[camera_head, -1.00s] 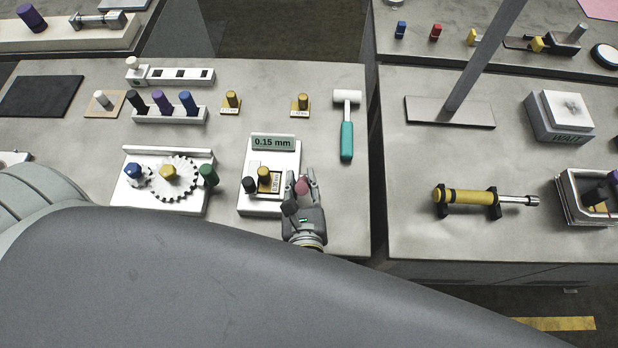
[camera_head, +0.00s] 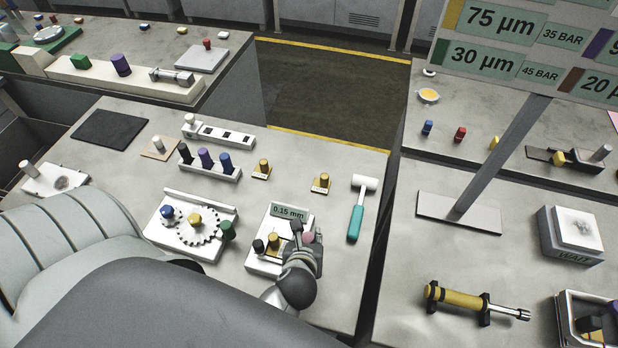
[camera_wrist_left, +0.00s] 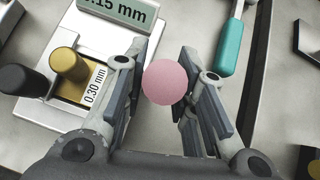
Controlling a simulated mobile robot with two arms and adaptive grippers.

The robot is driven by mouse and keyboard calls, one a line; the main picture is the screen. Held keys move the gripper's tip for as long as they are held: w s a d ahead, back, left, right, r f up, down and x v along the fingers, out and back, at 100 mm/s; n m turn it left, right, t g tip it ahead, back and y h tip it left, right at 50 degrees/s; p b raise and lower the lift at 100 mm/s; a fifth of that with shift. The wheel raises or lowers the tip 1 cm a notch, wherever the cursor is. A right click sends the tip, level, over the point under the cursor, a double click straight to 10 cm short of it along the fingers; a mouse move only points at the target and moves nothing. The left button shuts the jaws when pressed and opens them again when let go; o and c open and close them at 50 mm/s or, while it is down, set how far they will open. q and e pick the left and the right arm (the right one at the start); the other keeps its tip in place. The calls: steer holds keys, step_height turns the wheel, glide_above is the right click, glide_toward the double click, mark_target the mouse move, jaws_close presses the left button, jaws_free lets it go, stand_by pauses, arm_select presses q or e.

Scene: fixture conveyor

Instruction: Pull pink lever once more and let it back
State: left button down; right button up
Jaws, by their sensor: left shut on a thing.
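The pink lever knob (camera_head: 308,238) sits at the right side of a small white gauge fixture (camera_head: 262,262) with a 0.15 mm display (camera_head: 289,213). My left gripper (camera_head: 309,236) is at the knob and partly covers it in the head view. In the left wrist view, the round pink knob (camera_wrist_left: 166,82) lies between the two fingers of the left gripper (camera_wrist_left: 167,78), which is shut on it. A yellow-topped peg on a 0.30 mm block (camera_wrist_left: 84,80) stands in the fixture beside a black knob (camera_wrist_left: 25,80). My right gripper is not in view.
A teal-handled hammer (camera_head: 356,220) lies right of the fixture. A gear fixture (camera_head: 190,230) stands to its left. Behind are a rack of coloured pegs (camera_head: 208,168) and yellow pegs on small plates (camera_head: 320,183). A gap separates this table from the right one.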

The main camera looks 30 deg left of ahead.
arm_select(q)
steer(key=shift+w, duration=0.15)
steer(key=shift+g, duration=0.3)
steer(key=c, duration=1.2)
jaws_free()
steer(key=shift+o, duration=0.2)
steer(key=shift+s+d+r, duration=0.15)
steer(key=shift+s+r, duration=0.25)
steer(key=s+d+r, duration=0.1)
steer(key=s+d, duration=0.2)
steer(key=s, duration=0.3)
steer(key=s+d+r, duration=0.1)
steer(key=s+d, duration=0.2)
steer(key=s, duration=0.4)
steer(key=shift+d+r, duration=0.15)
steer(key=shift+r, duration=0.2)
